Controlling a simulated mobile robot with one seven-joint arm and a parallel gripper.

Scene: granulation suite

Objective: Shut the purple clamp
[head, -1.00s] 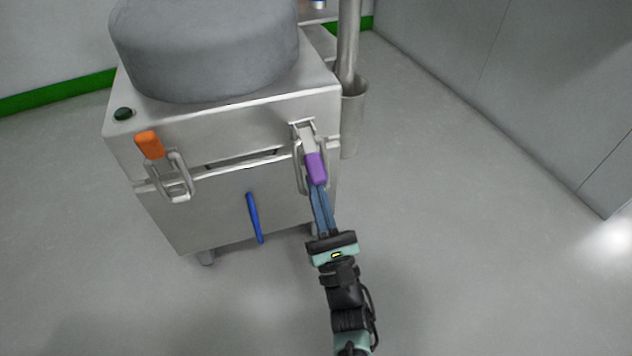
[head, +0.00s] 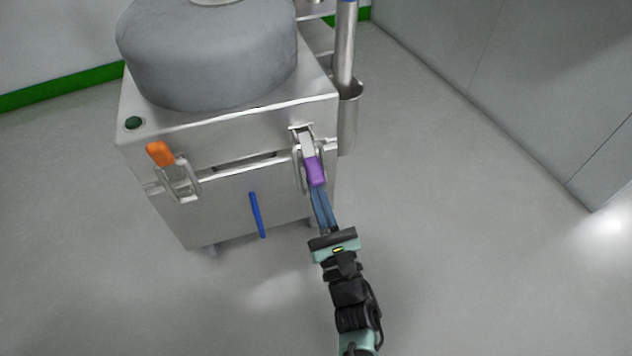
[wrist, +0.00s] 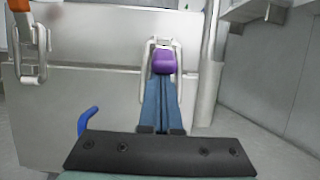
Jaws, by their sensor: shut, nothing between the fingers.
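The purple clamp (head: 315,171) is on the right part of the metal cabinet's front. Its purple-tipped lever hangs down, with a wire loop around it. In the wrist view the purple tip (wrist: 164,61) is straight ahead, at the ends of my fingers. My gripper (head: 319,191) is shut with nothing between its fingers, just below the purple tip. The fingertips touch or nearly touch the tip; I cannot tell which. The upper part of the lever is partly hidden in the wrist view.
An orange-tipped clamp (head: 161,154) is on the cabinet's left, its tip pointing up. A blue handle (head: 257,215) is on the lower front. A grey drum (head: 207,58) stands on top. A metal post (head: 346,45) rises at the right. The floor (head: 450,220) to the right is clear.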

